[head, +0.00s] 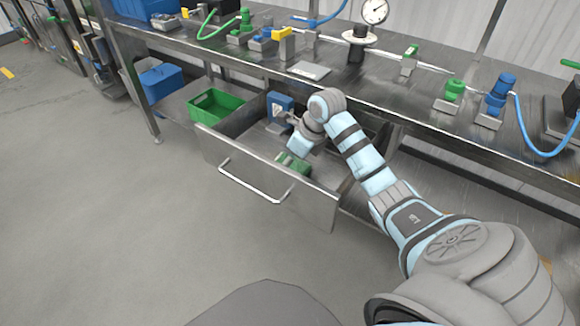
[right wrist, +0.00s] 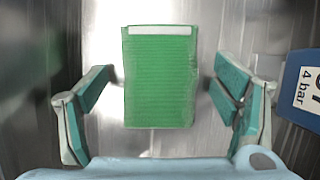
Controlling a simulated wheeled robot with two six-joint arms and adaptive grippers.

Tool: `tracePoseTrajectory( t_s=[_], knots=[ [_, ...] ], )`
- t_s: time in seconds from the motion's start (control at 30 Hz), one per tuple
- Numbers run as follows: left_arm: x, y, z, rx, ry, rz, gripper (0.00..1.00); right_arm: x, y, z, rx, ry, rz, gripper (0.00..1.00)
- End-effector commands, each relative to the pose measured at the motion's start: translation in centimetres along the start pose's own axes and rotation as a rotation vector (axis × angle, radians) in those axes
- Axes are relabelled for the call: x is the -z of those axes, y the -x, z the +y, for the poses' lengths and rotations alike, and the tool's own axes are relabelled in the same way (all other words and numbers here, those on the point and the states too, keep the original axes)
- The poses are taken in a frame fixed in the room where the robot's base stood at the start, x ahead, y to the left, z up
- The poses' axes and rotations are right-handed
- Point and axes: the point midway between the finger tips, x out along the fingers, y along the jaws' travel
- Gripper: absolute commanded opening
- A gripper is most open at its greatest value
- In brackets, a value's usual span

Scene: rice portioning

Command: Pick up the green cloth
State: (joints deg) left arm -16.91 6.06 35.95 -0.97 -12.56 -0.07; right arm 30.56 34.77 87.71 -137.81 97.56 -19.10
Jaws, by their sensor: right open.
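The green cloth (head: 295,164) lies in the open drawer (head: 265,180), partly covered by my right wrist in the head view. In the right wrist view the cloth (right wrist: 160,85) is a flat, ribbed green rectangle with a white strip along its far edge. It rests on the shiny metal drawer floor. My right gripper (right wrist: 164,74) is open, with one finger to each side of the cloth and a visible gap on both sides. Its fingers are hard to make out in the head view. My left gripper is not in view.
A blue block with a white label (head: 280,106) stands in the drawer; a blue object marked "4 bar" (right wrist: 302,88) is right of the gripper. The drawer's front panel and handle (head: 250,185) face the clear floor. Valves and a gauge (head: 374,11) stand on the bench above.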

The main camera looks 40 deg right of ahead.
Motion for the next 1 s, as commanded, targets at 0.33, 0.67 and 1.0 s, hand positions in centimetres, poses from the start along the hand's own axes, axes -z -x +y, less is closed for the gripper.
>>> tracePoseTrajectory(
  t_s=[0.33, 0.67, 1.0],
  knots=[
    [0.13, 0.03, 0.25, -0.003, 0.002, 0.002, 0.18, 0.05, -0.04, 0.0, 0.0, 0.0, 0.0, 0.82],
    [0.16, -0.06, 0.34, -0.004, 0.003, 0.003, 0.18, 0.18, -0.34, 0.0, 0.0, -0.001, 0.0, 0.82],
    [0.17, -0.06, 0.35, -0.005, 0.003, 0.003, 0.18, 0.17, -0.33, 0.01, 0.0, -0.001, 0.0, 0.5]
  ],
)
